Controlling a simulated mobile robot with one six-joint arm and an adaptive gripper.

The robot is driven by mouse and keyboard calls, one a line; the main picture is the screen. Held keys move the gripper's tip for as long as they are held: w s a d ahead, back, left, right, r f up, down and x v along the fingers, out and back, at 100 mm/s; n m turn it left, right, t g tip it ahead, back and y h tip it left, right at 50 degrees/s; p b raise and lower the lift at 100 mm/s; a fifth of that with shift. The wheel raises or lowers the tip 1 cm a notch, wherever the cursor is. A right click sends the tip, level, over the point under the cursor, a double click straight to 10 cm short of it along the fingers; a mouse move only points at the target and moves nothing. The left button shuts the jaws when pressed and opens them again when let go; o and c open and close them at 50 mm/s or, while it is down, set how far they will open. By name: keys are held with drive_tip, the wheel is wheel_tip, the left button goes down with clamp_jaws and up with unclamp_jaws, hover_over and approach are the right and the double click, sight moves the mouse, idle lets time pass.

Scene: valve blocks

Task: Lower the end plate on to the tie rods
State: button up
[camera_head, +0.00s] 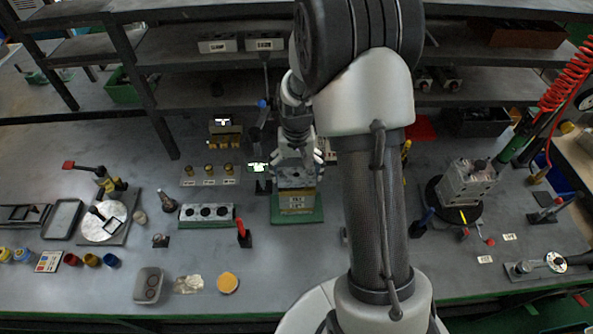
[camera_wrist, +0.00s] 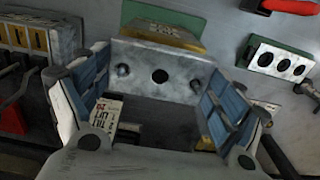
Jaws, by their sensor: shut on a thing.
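My gripper (camera_head: 297,163) is over the valve block stack near the middle of the bench. In the wrist view its blue-padded fingers (camera_wrist: 155,95) are shut on the end plate (camera_wrist: 182,78), a grey metal plate with a large dark middle hole and a smaller hole on each side. The yellowish valve block (camera_head: 296,203) stands on a green base (camera_head: 297,217); part of it shows past the plate in the wrist view (camera_wrist: 160,38). The tie rods cannot be made out clearly, and I cannot tell whether the plate touches them.
A block with three dark holes (camera_head: 207,213) lies to the left, and a red-handled tool (camera_head: 243,235) stands nearer. A metal block on a dark round stand (camera_head: 467,183) is at the right. Shelves (camera_head: 200,90) run along the back.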

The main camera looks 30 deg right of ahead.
drive_tip(key=shift+s+r+p, duration=0.1)
drive_tip(key=shift+r+p, duration=0.25)
drive_tip(key=shift+r, duration=0.25)
drive_tip(key=shift+r+p, duration=0.55)
drive_tip(key=shift+r, duration=0.15)
drive_tip(key=shift+f+b, duration=1.25)
drive_tip(key=shift+f, duration=0.6)
idle(0.5)
